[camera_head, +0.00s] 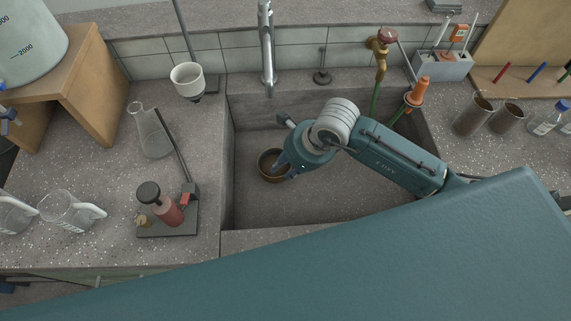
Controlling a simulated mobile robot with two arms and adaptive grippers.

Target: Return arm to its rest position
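My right arm (400,160) comes in from the right and reaches over the sink (330,205). Its gripper (286,165) points down at a small brown round vessel (263,171) in the left part of the sink. The gripper overlaps the vessel's right side in the picture. The wrist hides most of the fingers, so I cannot tell whether they touch or grip the vessel. My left gripper does not show.
A chrome tap (267,50) and a brass tap (381,48) rise behind the sink. An orange-topped item (418,92) stands at its right back corner. A stand with a red-liquid vessel (170,212), a flask (150,135) and beakers (70,212) occupy the left bench.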

